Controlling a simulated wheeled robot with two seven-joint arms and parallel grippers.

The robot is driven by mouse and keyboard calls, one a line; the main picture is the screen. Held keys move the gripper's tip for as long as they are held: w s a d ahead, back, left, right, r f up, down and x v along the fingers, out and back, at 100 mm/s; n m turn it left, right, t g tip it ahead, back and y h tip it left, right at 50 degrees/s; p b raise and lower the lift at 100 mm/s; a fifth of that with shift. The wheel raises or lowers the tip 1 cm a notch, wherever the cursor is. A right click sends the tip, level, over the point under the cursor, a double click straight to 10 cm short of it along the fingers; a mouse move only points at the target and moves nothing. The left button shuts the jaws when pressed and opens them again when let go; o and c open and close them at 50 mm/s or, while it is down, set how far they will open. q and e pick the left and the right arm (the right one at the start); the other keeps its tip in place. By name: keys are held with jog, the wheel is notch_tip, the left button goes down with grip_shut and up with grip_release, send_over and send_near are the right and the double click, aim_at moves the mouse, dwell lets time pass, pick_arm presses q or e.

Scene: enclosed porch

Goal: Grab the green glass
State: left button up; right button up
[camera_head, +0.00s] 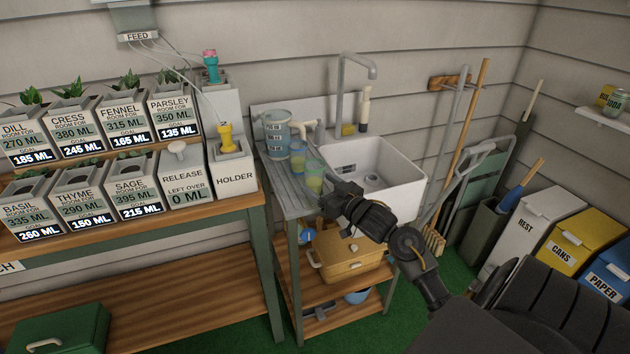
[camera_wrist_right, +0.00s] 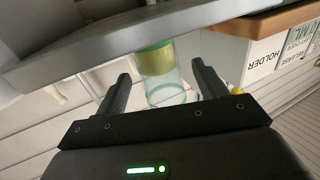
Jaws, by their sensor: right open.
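The green glass (camera_head: 314,179) is a clear tumbler with a green tint and yellowish contents, near the front edge of the grey sink counter. A second glass, blue-tinted (camera_head: 298,160), stands just behind it to the left. My right gripper (camera_head: 329,199) is at the counter's edge, close to the green glass on its right and near side. In the wrist view the open right gripper (camera_wrist_right: 161,66) has the green glass (camera_wrist_right: 160,72) between its two fingers in the picture, with space on both sides. I cannot tell how deep the glass is between them. My left gripper is out of view.
A blue-patterned container (camera_head: 276,134) and a pale tap-like fitting (camera_head: 305,128) stand behind the glasses. The white sink basin (camera_head: 385,160) is to the right. The planter bench with the HOLDER block (camera_head: 234,177) is close on the left.

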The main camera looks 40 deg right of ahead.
aim_at(310, 177)
jog(key=shift+w, duration=2.6)
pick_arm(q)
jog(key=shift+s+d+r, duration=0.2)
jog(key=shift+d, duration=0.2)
pick_arm(e)
jog(key=shift+c, duration=0.4)
jog(key=shift+c, duration=1.1)
jog(key=c, duration=0.9)
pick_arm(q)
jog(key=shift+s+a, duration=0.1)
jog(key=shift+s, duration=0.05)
pick_arm(e)
jog(key=shift+o, duration=0.2)
